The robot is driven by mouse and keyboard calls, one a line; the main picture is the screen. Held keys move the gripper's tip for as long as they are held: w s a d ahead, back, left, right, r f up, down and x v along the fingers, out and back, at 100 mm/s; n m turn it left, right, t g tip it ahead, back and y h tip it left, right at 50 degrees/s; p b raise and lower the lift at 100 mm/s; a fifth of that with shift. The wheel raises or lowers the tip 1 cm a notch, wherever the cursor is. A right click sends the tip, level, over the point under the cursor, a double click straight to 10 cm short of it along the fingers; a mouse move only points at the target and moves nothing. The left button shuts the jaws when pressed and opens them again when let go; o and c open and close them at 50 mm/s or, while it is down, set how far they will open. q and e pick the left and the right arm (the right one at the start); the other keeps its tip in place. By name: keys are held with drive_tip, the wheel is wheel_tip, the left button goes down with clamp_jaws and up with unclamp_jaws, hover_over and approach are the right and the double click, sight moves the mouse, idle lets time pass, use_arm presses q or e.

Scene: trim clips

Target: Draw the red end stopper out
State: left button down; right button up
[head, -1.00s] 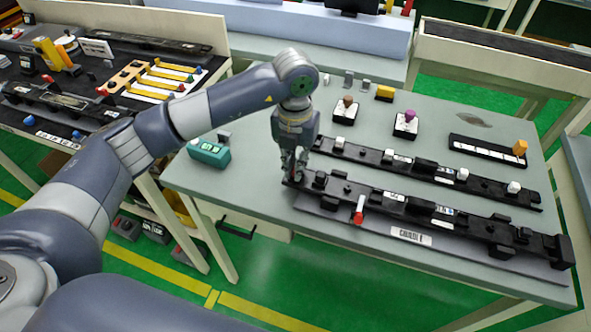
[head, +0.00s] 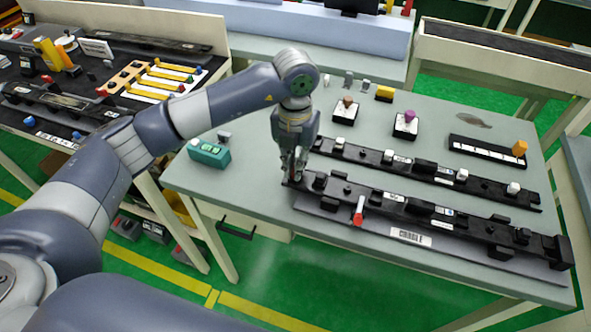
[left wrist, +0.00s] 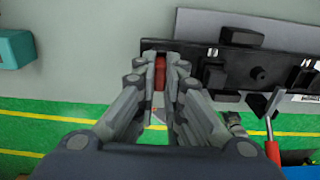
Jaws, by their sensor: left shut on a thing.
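The red end stopper (left wrist: 160,72) shows in the left wrist view between my left gripper's fingers, at the end of the long black trim rail (left wrist: 204,52). My left gripper (left wrist: 160,85) is shut on the stopper. In the head view my left gripper (head: 292,178) points down at the near-left end of the black rail (head: 398,205), and its fingers hide most of the stopper. I cannot tell whether the stopper is still seated in the rail. My right gripper is not in view.
A red-tipped lever (head: 358,212) sticks out from the rail's front. A second black rail (head: 400,165) lies behind. A teal box (head: 209,154) stands at the table's left. The grey table is clear between that box and the gripper.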

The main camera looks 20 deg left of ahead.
use_arm(q)
drive_tip(key=shift+r, duration=0.2)
drive_tip(key=shift+r+p, duration=1.75)
drive_tip(key=shift+r, duration=1.3)
